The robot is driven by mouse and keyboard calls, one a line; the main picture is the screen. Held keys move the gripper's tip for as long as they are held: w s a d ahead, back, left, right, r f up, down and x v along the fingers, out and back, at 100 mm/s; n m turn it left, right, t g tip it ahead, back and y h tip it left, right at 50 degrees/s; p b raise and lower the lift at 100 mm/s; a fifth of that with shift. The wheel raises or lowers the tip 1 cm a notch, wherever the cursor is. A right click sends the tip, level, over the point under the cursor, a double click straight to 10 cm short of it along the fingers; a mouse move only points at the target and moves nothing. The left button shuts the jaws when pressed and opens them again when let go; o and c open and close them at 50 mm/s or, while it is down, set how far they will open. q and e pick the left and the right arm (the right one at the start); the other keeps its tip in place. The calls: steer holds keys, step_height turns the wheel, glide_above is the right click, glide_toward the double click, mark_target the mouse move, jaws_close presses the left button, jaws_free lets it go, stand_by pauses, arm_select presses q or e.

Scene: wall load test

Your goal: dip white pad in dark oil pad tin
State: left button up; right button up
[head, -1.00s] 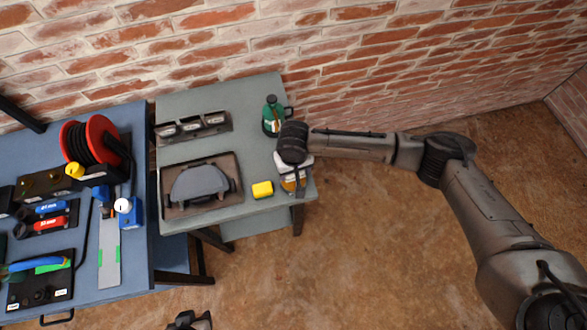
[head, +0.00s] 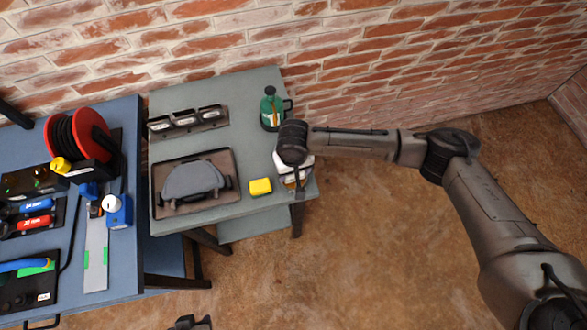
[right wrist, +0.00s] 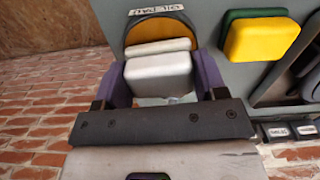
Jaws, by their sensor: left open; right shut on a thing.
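My right gripper (right wrist: 162,78) is shut on a white pad (right wrist: 158,74), with a purple finger on each side. The round oil pad tin (right wrist: 154,29), with an orange-yellow rim and an "OIL PAD" label, lies just beyond the pad, which covers part of it. I cannot tell whether pad and tin touch. In the head view my right gripper (head: 294,172) is over the front right corner of the grey-green table, mostly hiding the tin and pad. My left gripper (head: 190,323) shows only in part at the bottom edge, away from the table, open.
A yellow block (head: 260,187) sits left of the tin. A green bottle (head: 271,110) stands behind my right wrist. A tray with a grey curved piece (head: 193,181) and a rack (head: 187,121) fill the table's left. A blue bench (head: 125,275) with tools stands further left.

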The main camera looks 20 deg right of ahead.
steer(key=shift+f, duration=0.3)
stand_by(0.6)
steer(key=shift+f, duration=0.25)
stand_by(0.4)
stand_by(0.7)
steer(key=shift+p, duration=0.35)
stand_by(0.3)
steer(key=shift+f, duration=0.1)
stand_by(0.7)
steer(key=shift+d+p, duration=0.1)
steer(key=shift+p, duration=0.25)
stand_by(0.8)
